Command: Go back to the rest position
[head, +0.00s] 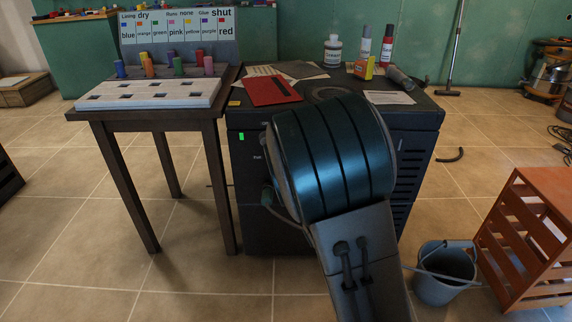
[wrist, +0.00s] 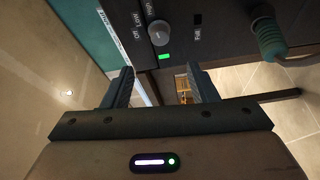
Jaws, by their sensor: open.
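My gripper (wrist: 162,88) shows in the wrist view with its two fingers apart and nothing between them. It faces the front of a dark cabinet (wrist: 220,45) with a round knob (wrist: 159,33) and a small green light (wrist: 164,57). In the head view my arm rises in front of the dark cabinet (head: 420,117) and hides part of its front and top. The gripper itself is hidden behind the arm there.
A small table (head: 148,118) with a white slotted block (head: 150,94) and several coloured pegs stands left of the cabinet. A bucket (head: 444,275) and an orange crate (head: 530,240) stand at right.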

